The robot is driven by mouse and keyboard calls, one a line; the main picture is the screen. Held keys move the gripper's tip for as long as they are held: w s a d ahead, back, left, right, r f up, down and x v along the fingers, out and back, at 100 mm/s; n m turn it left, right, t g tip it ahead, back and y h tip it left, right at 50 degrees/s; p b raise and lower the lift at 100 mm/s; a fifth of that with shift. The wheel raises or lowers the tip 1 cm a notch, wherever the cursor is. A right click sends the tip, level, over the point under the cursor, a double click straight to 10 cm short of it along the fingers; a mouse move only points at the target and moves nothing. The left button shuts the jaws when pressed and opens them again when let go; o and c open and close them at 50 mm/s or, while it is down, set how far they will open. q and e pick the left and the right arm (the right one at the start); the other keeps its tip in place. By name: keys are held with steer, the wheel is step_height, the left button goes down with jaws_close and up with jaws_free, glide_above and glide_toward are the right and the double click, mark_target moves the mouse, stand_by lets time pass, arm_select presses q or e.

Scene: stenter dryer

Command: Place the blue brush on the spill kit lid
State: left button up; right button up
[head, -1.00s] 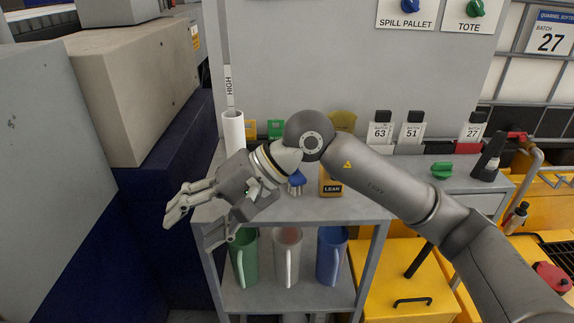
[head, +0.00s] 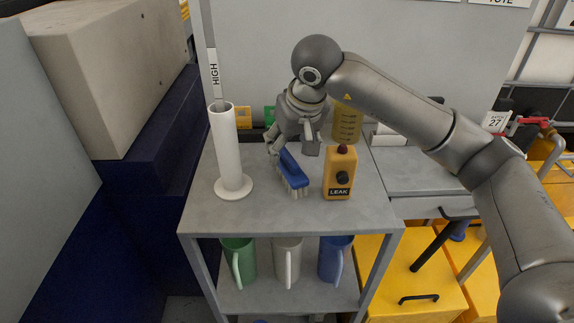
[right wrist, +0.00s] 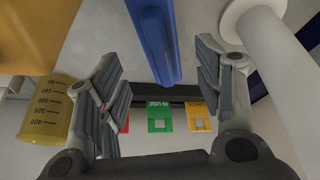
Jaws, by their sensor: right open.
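In the right wrist view the blue brush (right wrist: 156,40) shows as a long blue bar between the fingers. My right gripper (head: 292,143) is open at the brush's far end; its fingers (right wrist: 162,75) stand apart on either side, with gaps visible. A yellow box top with a black handle (head: 408,262) is at the lower right; I cannot tell whether it is the spill kit lid. My left gripper is not in view.
A yellowish measuring jug (head: 346,122) stands behind. Green, grey and blue jugs (head: 335,258) fill the lower shelf. The shelf top's front is clear.

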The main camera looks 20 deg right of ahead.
mark_target(288, 155)
steer(key=x, duration=0.2)
steer(key=p+x, duration=0.1)
steer(key=x, duration=0.1)
steer(key=shift+s+a+f, duration=0.15)
steer(key=shift+s+f, duration=0.05)
steer(key=shift+w+f, duration=0.15)
steer(key=shift+f, duration=0.15)
steer(key=shift+w+f, duration=0.1)
steer(key=shift+f, duration=0.05)
steer(key=c, duration=1.2)
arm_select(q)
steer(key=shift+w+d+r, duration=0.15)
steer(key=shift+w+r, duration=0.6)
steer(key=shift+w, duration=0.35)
arm_select(e)
steer(key=shift+c, duration=0.2)
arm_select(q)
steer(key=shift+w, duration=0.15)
arm_select(e)
steer(key=shift+r, duration=0.2)
